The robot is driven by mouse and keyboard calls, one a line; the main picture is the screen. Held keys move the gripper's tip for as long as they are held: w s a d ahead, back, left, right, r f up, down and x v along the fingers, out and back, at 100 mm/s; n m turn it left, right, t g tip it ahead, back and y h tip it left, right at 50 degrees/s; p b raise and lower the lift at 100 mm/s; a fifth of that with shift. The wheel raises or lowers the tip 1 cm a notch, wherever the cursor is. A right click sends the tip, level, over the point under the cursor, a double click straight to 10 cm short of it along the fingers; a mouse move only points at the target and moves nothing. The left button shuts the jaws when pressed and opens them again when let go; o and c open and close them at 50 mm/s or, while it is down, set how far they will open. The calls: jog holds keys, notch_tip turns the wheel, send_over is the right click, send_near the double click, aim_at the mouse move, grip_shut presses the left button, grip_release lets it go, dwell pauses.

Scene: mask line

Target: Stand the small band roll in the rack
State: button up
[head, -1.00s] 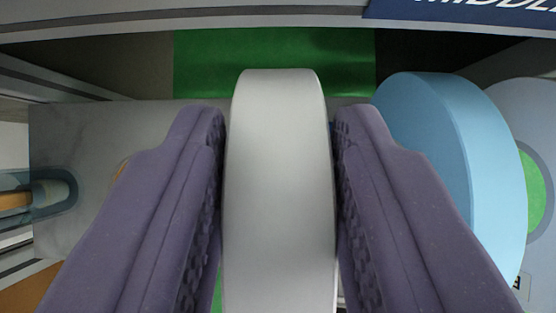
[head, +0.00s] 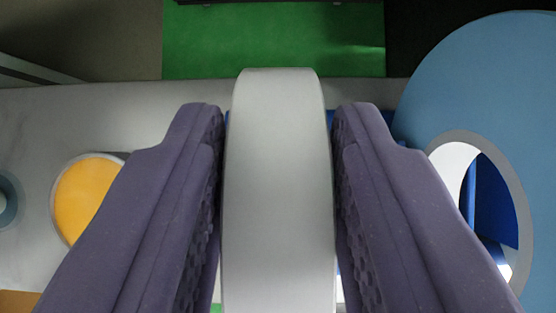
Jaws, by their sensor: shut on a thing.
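My gripper (head: 278,125) is shut on a pale grey-white roll (head: 278,185), held on edge between its two purple fingers. The roll fills the middle of the head view, and its lower end runs out of the picture. The rack is not clearly recognisable; a blue part (head: 491,200) shows through the hole of a large blue roll at the right and may belong to it. I cannot tell whether the held roll touches anything below it.
The large blue roll (head: 450,85) with a grey core stands close on the right. A yellow round thing (head: 88,198) lies at the left on a grey surface (head: 40,135). A green patch (head: 270,40) lies beyond the fingertips.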

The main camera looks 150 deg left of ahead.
jog(key=o, duration=1.1)
jog(key=shift+o, duration=0.2)
jog(key=p+v, duration=0.3)
jog(key=v, duration=0.5)
jog(key=shift+w+f, duration=0.1)
